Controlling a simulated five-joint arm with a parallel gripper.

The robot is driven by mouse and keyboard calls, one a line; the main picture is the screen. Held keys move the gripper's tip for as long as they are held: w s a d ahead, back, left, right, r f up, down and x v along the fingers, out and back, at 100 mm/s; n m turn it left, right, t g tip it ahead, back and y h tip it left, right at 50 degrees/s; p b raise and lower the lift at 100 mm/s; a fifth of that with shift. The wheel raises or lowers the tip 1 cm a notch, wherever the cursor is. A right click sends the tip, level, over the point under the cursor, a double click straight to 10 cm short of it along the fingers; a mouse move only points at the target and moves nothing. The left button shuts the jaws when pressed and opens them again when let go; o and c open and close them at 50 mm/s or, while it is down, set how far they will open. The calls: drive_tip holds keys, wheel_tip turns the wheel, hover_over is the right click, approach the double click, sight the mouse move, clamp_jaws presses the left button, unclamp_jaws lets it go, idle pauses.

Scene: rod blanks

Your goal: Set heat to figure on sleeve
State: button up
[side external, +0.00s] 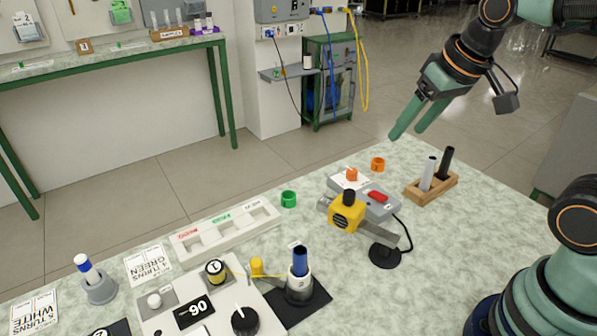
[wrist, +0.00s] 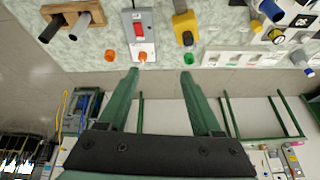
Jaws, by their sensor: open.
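A black dial knob (side external: 245,321) with a white pointer mark sits on a pale panel (side external: 160,322) at the front. A black plate (side external: 194,312) beside it bears a figure that looks like 90. A small orange ring (side external: 378,164) and a green ring (side external: 288,199) stand on the bench; they also show in the wrist view, orange (wrist: 110,55) and green (wrist: 188,60). I read no figure on either, and cannot tell which thing is the sleeve. My gripper (side external: 406,134) is open and empty, raised beyond the bench's far edge, well away from the dial.
A wooden block (side external: 432,189) holds two rods. A blue rod (side external: 300,259) stands in a white holder by the panel. A slotted tray (side external: 227,229) lies left.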

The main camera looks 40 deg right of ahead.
drive_tip(key=w+d+f+m+g, duration=0.1)
drive_tip(key=w+d+m+g, duration=0.3)
drive_tip(key=w, duration=0.6)
drive_tip(key=m+g, duration=0.1)
drive_tip(key=m, duration=0.4)
approach(352, 170)
wheel_tip(352, 170, down, 9)
drive_tip(key=shift+s+r, duration=0.1)
clamp_jaws()
